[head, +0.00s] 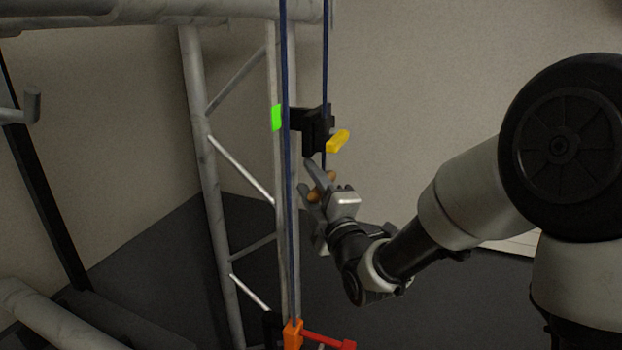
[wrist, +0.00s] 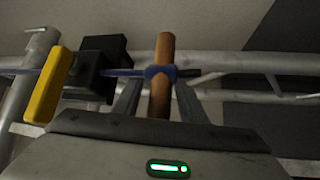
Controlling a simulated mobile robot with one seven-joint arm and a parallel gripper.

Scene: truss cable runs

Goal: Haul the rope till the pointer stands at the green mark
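The green mark (head: 276,117) is on the upright truss post. A dark block (head: 318,128) with a yellow lever (head: 337,141) sits to its right, on the right blue rope (head: 325,60). Just below the block, my gripper (head: 320,186) is shut on a wooden handle (wrist: 161,50) at the rope's end. In the wrist view the blue rope loops around the handle between my fingers (wrist: 158,100). An orange piece (head: 292,334) with a red arm (head: 325,341) sits at the bottom of the left rope (head: 286,200), well below the green mark. I cannot tell for sure that it is the pointer.
Truss tubes (head: 205,150) stand left of the ropes, with a horizontal beam (head: 130,10) across the top. A dark upright (head: 45,180) stands further left. The space below and right of my gripper looks free.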

